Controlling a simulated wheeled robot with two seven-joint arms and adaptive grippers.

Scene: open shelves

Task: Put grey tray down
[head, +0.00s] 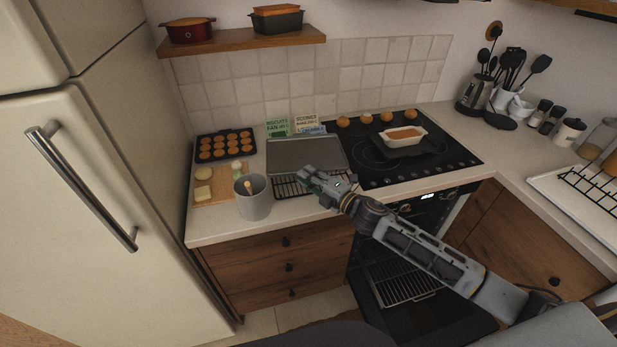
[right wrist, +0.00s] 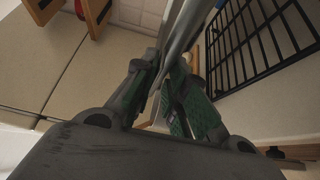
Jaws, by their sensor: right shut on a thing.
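The grey tray (head: 305,152) is flat-looking and empty, over the left counter beside the stove. My right gripper (head: 312,177) is at its front edge, near the front right corner, and is shut on it. In the right wrist view the green-padded fingers (right wrist: 176,92) close on the thin grey tray edge (right wrist: 184,32). A black wire rack (head: 290,187) shows under the tray's front edge. Whether the tray touches the rack or counter is unclear. My left gripper is not in view.
A grey canister (head: 254,198) stands at front left of the tray. A dark muffin tin (head: 226,146) and a cutting board (head: 211,190) lie left. Cards (head: 278,128) stand behind. The oven door (head: 425,305) hangs open below.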

